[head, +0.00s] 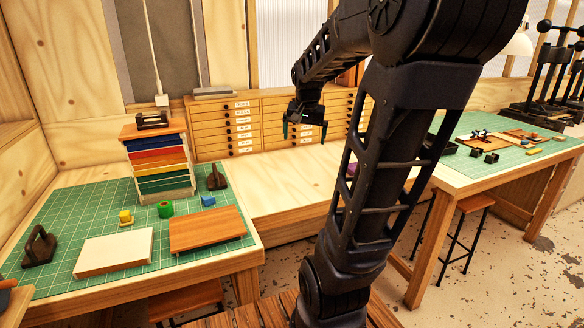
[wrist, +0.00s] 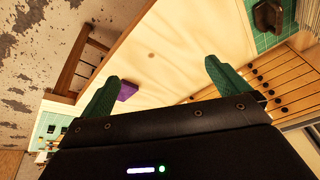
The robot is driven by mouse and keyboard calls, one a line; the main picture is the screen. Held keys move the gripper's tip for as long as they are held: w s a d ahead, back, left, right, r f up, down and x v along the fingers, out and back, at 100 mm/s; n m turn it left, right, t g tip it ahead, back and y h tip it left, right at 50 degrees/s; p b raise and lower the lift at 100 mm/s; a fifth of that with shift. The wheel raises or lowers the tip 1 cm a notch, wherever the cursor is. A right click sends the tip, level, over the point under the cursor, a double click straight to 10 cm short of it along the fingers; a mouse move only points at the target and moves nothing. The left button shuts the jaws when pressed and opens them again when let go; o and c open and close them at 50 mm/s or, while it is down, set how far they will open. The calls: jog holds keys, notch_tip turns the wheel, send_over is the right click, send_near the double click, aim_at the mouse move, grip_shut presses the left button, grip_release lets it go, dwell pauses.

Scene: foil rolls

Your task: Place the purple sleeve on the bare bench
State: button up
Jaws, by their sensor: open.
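The purple sleeve (wrist: 127,91) lies on the pale bare bench (wrist: 172,48), near the bench's edge in the wrist view. In the head view only a small purple part (head: 352,169) shows beside my arm, which hides the rest. My gripper (head: 305,131) is above the bare bench (head: 280,190), in front of the drawers. In the wrist view my gripper (wrist: 160,80) has its two green fingers spread apart with nothing held between them. The sleeve shows close to the left finger in that picture, but below it and apart from the gripper.
A left bench with a green mat (head: 60,215) holds a stack of coloured slabs (head: 160,165), a wooden board (head: 207,230) and small blocks. A drawer cabinet (head: 225,130) stands behind. A right bench (head: 480,170) holds tools. Most of the bare bench's visible top is clear.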

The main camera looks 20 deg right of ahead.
jog(key=s+a+f+n, duration=0.1)
jog(key=s+a+n, duration=0.2)
jog(key=s+a, duration=0.2)
jog(key=s+a+f+n+t+y, duration=0.1)
jog(key=s+a+n, duration=0.2)
jog(key=s+a, duration=0.3)
jog(key=s, duration=0.4)
jog(key=shift+s+f, duration=0.2)
jog(key=shift+s, duration=0.2)
